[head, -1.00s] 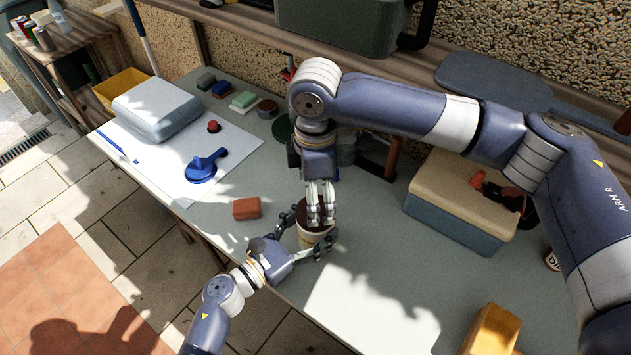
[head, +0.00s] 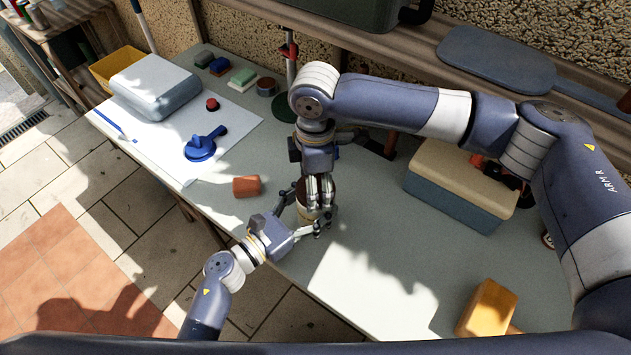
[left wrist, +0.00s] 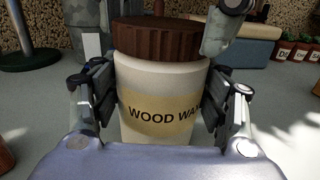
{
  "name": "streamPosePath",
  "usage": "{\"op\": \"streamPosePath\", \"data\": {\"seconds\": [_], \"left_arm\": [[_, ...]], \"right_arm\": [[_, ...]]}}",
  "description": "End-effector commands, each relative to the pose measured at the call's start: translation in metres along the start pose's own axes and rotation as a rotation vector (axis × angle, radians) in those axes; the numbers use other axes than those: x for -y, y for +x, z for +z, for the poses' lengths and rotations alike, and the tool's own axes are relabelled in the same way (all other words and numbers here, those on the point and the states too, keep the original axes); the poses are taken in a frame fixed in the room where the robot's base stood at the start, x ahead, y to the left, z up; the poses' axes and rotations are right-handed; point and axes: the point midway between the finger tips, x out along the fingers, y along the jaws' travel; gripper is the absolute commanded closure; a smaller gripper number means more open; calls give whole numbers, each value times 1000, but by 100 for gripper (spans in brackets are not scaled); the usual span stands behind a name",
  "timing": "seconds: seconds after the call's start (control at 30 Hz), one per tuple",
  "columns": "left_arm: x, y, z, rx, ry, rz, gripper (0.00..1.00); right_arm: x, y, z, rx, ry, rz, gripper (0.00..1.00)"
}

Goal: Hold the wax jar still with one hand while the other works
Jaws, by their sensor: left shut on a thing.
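The wax jar (head: 312,213) stands upright near the front edge of the workbench. In the left wrist view, the cream jar (left wrist: 150,85) bears a yellow label reading "WOOD WA…" and a brown ribbed lid (left wrist: 155,38). My left gripper (head: 302,222) comes from the front left and is shut on the jar's body, one finger on each side. My right gripper (head: 320,190) reaches down from above at the lid. In the left wrist view, its fingers (left wrist: 227,25) are at the lid's right edge and behind its top; whether they grip it is unclear.
A reddish block (head: 246,186) lies left of the jar. A blue round tool (head: 203,147) and a grey-blue box (head: 157,87) are farther left. A beige and blue box (head: 462,185) stands right. A yellow block (head: 487,308) is front right. Bench between is clear.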

Motion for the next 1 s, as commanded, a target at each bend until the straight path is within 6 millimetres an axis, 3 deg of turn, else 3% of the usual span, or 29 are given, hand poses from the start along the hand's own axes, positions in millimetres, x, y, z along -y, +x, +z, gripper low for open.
{"op": "streamPosePath", "data": {"seconds": [0.17, 0.2, 0.3, 0.73, 0.87, 1.0], "left_arm": [[0, 0, 0, 0, 0, -1, 99], [0, 0, 0, 0, 0, -1, 99], [0, 0, 0, 0, 0, -1, 99], [0, 0, 0, 0, 0, -1, 99], [0, 0, 0, 0, 0, -1, 99], [0, 0, 0, 0, 0, -1, 99]], "right_arm": [[0, 1, 0, 1, 0, 0, 62], [0, 1, 0, 1, 0, 0, 27], [0, 1, 0, 0, 0, 0, 10], [0, -4, 0, 0, 0, 1, 10], [-1, -20, 0, -1, 1, 3, 10], [-1, -49, 0, -2, 1, 4, 10]]}}
